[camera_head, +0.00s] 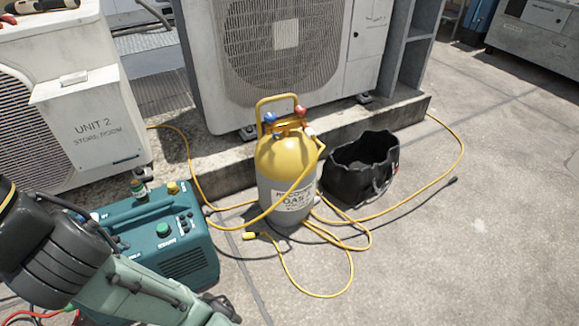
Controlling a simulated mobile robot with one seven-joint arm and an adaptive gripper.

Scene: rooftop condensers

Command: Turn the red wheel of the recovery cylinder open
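The recovery cylinder (285,175) stands upright on the concrete near the middle of the head view. Its top is yellow, its lower part is grey with a printed label, and a yellow handle frame rises above it. The small red wheel (300,111) sits on the right of the valve at its top. A blue wheel (269,118) sits to the left. I cannot tell how far the red wheel is turned. Part of my arm crosses the lower left corner, well apart from the cylinder. My gripper is outside the picture.
A teal machine (165,240) stands left of the cylinder. A black open bag (345,188) stands close to its right. A yellow hose (350,248) loops around the cylinder over the ground. Condenser units (205,60) stand behind on a concrete ledge. The right foreground is clear.

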